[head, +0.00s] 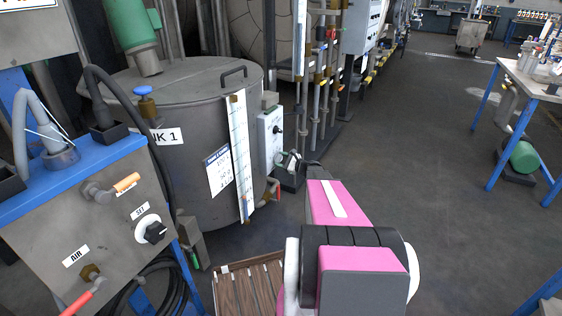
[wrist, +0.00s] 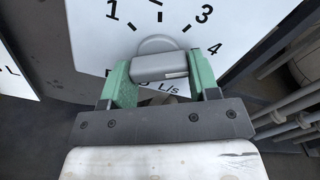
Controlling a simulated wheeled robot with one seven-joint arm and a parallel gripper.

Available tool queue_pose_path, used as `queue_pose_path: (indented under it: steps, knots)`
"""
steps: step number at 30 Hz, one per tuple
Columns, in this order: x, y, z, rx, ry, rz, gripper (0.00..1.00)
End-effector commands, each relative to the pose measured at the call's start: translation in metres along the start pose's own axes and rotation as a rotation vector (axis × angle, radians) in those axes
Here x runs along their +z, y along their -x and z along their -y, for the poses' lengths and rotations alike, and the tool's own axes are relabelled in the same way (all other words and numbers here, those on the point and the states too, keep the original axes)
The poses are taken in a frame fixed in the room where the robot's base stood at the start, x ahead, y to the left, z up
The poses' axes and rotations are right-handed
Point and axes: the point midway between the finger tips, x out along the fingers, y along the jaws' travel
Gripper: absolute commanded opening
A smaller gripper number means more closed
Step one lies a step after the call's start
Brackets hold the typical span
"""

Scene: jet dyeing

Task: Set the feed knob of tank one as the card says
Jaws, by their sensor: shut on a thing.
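Tank one (head: 185,95) is the grey lidded vessel, its label partly hidden and ending in "NK 1". A card (head: 219,170) with a blue top hangs on its side; its writing is too small to read. The white panel (head: 268,140) stands to the right of the tank. In the wrist view the grey feed knob (wrist: 160,66) is between the green fingers of my gripper (wrist: 160,80), shut on it. The dial face (wrist: 222,20) shows 1, 3, 4 and "L/s". I cannot tell which mark the knob points to. My gripper (head: 288,160) also shows small at the panel.
A blue-edged station (head: 60,230) with a SET knob (head: 154,232) and an AIR valve stands at left. A slatted wooden platform (head: 250,285) lies below the tank. Pipes (head: 316,90) rise behind the panel. The floor to the right is open up to a table (head: 530,80).

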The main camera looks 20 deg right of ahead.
Motion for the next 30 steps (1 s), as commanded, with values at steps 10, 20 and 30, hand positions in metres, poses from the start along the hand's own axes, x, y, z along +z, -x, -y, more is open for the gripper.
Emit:
queue_pose_path:
  steps: [10, 20, 30]
  knots:
    - [-0.0011, 0.0011, -0.0013, 0.002, -0.059, -0.003, 0.32]
    - [-0.0011, 0.0012, -0.0014, 0.002, -0.061, -0.004, 0.32]
    - [-0.0004, 0.0006, -0.0008, 0.001, -0.059, -0.002, 0.81]
